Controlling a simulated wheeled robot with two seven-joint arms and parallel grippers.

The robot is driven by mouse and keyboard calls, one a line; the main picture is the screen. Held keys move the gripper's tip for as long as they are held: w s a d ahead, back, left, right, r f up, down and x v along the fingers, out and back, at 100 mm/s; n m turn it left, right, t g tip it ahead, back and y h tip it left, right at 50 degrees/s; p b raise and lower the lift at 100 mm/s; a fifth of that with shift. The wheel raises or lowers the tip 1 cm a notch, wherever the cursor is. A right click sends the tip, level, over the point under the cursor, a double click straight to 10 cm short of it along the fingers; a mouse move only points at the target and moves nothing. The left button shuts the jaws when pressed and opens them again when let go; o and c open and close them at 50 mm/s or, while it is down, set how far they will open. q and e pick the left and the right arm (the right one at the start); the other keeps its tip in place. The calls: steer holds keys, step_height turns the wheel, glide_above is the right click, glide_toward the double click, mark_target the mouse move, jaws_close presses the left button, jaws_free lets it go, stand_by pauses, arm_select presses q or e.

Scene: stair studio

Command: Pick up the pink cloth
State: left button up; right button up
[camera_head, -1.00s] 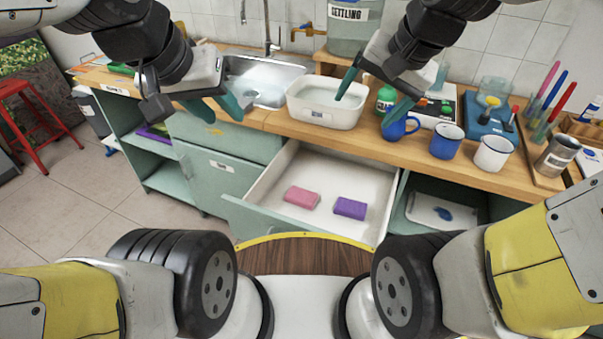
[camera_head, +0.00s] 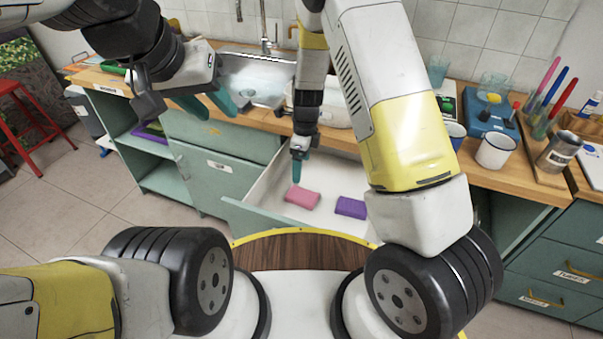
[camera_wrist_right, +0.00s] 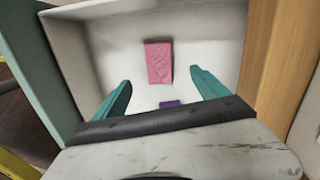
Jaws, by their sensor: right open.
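The pink cloth (camera_head: 302,197) is a small folded block lying flat in the open white drawer (camera_head: 262,199). It also shows in the right wrist view (camera_wrist_right: 158,62), ahead of and between my right gripper's teal fingers. My right gripper (camera_head: 298,164) points down above the drawer, just over the pink cloth and apart from it. In the right wrist view its fingers (camera_wrist_right: 160,92) are spread wide with nothing between them. My left gripper (camera_head: 212,104) hangs in front of the sink and worktop at the left, holding nothing I can see; its fingers are partly apart.
A purple cloth (camera_head: 350,207) lies in the drawer right of the pink one. The drawer walls (camera_wrist_right: 68,60) surround both. On the worktop stand a sink (camera_head: 250,80), a white tub partly hidden by my arm, a white mug (camera_head: 495,151) and a tin (camera_head: 558,153).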

steer(key=m, duration=0.2)
glide_above(302, 195)
steer(key=shift+h, duration=0.4)
steer(key=f, duration=0.7)
steer(key=shift+w+a+f, duration=0.2)
steer(key=shift+a+f, duration=0.05)
steer(key=shift+f, duration=0.05)
steer(key=f, duration=0.5)
steer(key=shift+s+d+f, duration=0.1)
steer(key=shift+s+d, duration=0.05)
steer(key=shift+d, duration=0.05)
steer(key=c, duration=1.4)
